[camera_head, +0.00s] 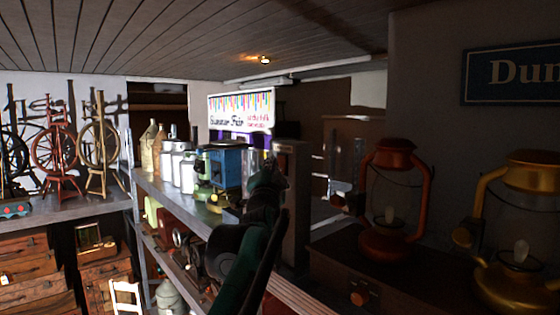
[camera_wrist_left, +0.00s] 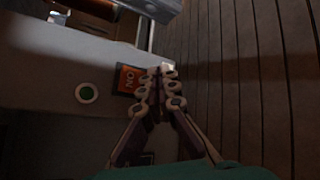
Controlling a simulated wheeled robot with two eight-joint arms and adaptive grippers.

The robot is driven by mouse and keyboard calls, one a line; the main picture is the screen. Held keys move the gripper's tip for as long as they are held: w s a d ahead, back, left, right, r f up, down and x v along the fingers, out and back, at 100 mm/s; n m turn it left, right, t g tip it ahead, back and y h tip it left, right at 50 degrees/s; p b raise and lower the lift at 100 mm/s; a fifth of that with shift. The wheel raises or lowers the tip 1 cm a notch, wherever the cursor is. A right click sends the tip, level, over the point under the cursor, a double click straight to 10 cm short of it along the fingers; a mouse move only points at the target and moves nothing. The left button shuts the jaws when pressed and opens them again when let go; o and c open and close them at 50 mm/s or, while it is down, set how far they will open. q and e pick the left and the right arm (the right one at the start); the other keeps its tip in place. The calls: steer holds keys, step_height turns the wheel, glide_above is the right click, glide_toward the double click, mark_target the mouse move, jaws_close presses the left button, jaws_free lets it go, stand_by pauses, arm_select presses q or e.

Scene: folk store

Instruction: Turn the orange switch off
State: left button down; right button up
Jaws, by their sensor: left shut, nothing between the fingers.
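My left gripper (camera_wrist_left: 166,70) is shut and empty. Its fingertips are just right of the switch in the wrist view, partly over its right side; I cannot tell if they touch it. In the head view my left gripper (camera_head: 267,172) is raised in front of the shelf end. My right gripper is not in view.
A shelf (camera_head: 165,190) holds bottles, jars and a blue machine (camera_head: 222,166). A red lantern (camera_head: 388,246) and a gold lantern (camera_head: 525,285) stand at right. Spinning wheels (camera_head: 58,150) stand at left.

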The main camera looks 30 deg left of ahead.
arm_select(q)
steer(key=shift+s, duration=0.2)
steer(key=shift+a, duration=0.1)
steer(key=s, duration=0.1)
steer(key=s+a, duration=0.1)
steer(key=s, duration=0.2)
steer(key=shift+s+a+f, duration=0.3)
steer(key=shift+a+f, duration=0.05)
steer(key=shift+a, duration=0.05)
steer(key=shift+f+b, duration=0.1)
steer(key=shift+b, duration=0.2)
